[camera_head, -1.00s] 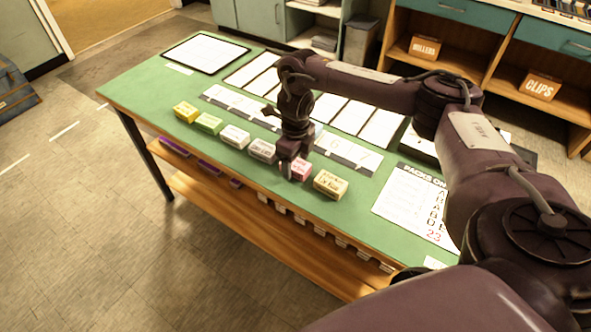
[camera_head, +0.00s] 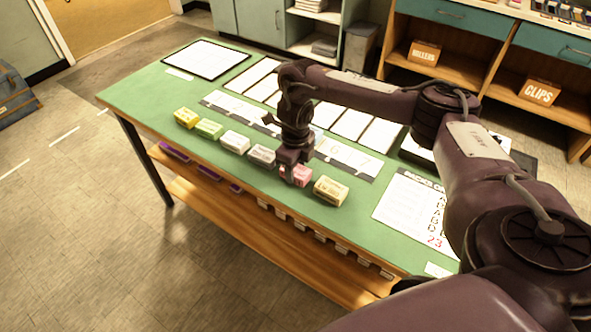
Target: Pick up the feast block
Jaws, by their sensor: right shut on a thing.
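A row of small labelled blocks stands along the front of the green table: a yellow block (camera_head: 186,117), a light green block (camera_head: 209,128), a white block (camera_head: 235,141), a grey-white block (camera_head: 262,154), a pink block (camera_head: 303,176) and a cream block (camera_head: 330,190). Their labels are too small to read, so I cannot tell which says feast. My right gripper (camera_head: 291,176) is down at the pink block and shut on it; the gripper hides the block's left part. The pink block is still in the row, at or near the table top. My left gripper is not in view.
The green table (camera_head: 135,92) holds a row of white cards (camera_head: 352,125) behind the blocks and a printed sheet (camera_head: 405,205) at right. The cream block stands close to the right of my gripper. Shelves with boxes (camera_head: 424,52) are behind.

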